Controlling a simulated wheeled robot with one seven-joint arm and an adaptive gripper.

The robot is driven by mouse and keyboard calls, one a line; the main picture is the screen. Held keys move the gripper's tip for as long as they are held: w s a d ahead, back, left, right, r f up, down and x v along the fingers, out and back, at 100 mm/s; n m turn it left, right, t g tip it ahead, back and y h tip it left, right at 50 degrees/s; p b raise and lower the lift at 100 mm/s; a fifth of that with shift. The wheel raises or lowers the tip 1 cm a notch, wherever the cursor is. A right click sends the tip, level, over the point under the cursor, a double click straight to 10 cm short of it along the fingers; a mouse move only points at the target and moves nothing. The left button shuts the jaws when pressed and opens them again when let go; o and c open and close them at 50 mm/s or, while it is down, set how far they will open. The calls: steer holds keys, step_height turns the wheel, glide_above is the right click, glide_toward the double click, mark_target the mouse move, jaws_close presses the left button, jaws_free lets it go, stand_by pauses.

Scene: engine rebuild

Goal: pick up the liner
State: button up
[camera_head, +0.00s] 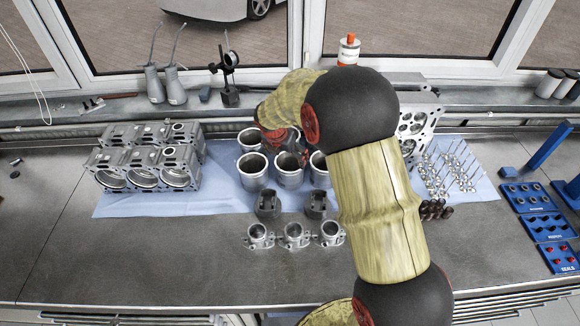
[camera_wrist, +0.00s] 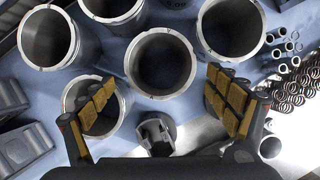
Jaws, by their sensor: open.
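Several silver cylinder liners (camera_head: 253,176) stand upright, open end up, in rows on a blue cloth in the head view. In the wrist view one liner (camera_wrist: 160,45) lies in the middle, just beyond and between my fingertips. My gripper (camera_wrist: 162,95) is open, with its tan padded fingers spread either side and nothing held. The left finger overlaps the rim of another liner (camera_wrist: 103,120) in the picture; I cannot tell whether it touches. In the head view my arm hides part of the rows, and the fingers are hard to make out.
An engine block (camera_head: 145,178) stands left and a cylinder head (camera_head: 415,125) right. Dark pistons (camera_head: 268,204) and small silver housings (camera_head: 294,236) stand in front. Valves (camera_head: 455,170) and blue parts trays (camera_head: 530,197) lie right. The bench (camera_head: 110,270) is clear at front left.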

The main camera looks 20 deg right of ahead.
steer(key=b, duration=0.2)
glide_toward(289, 165)
steer(key=f, duration=0.1)
steer(key=s+f, duration=0.2)
steer(key=f, duration=0.1)
steer(key=shift+d, duration=0.35)
steer(key=shift+s, duration=0.1)
steer(key=shift+c, duration=1.3)
steer(key=shift+r, duration=0.1)
steer(key=c, duration=0.9)
